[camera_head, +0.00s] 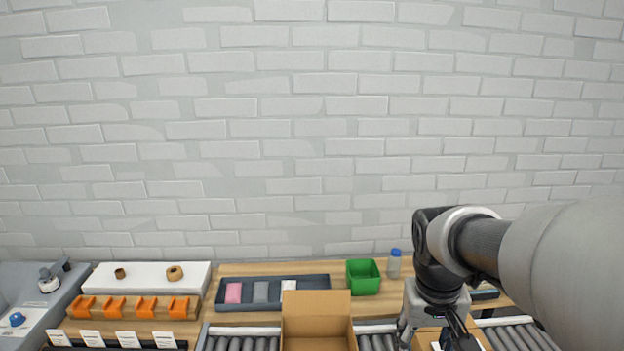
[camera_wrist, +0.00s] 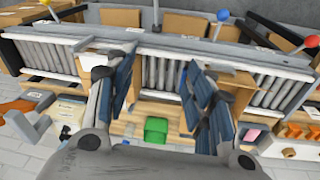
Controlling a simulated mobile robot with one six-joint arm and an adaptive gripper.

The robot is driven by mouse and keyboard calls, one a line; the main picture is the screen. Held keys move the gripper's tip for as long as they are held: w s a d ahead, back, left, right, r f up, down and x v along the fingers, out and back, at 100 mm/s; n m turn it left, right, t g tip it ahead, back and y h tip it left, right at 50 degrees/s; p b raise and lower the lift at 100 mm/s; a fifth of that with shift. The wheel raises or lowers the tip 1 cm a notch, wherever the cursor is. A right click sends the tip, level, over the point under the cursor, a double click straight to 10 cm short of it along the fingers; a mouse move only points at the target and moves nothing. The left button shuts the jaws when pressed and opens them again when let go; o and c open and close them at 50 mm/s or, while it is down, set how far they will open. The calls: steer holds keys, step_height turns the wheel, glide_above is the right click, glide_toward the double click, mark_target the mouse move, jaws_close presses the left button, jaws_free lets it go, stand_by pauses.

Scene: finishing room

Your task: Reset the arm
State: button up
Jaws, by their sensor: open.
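My gripper (camera_head: 436,335) hangs at the lower right of the head view, at the end of my arm, over the conveyor area. Its lower end is partly cut off by the picture's edge. In the wrist view its two dark fingers (camera_wrist: 165,85) stand wide apart, with nothing held between them. Rollers and wooden bench top show in the gap. A cardboard box (camera_head: 425,339) is partly hidden behind the gripper in the head view.
An open cardboard box (camera_head: 318,326) stands on the roller conveyor (camera_head: 242,342), left of my gripper. Behind are a green bin (camera_head: 363,278), a blue-capped bottle (camera_head: 394,265) and a dark tray (camera_head: 322,281). Orange holders (camera_head: 132,306) stand left. The wall above is clear.

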steer(key=s+a+r+t, duration=0.1)
steer(key=s+a, duration=0.2)
steer(key=s, duration=0.4)
steer(key=s+a+r+n+t+y, duration=0.1)
steer(key=s+a+r+t, duration=0.1)
steer(key=s, duration=0.6)
steer(key=shift+s+a, duration=0.15)
steer(key=shift+a, duration=0.6)
steer(key=shift+r, duration=0.1)
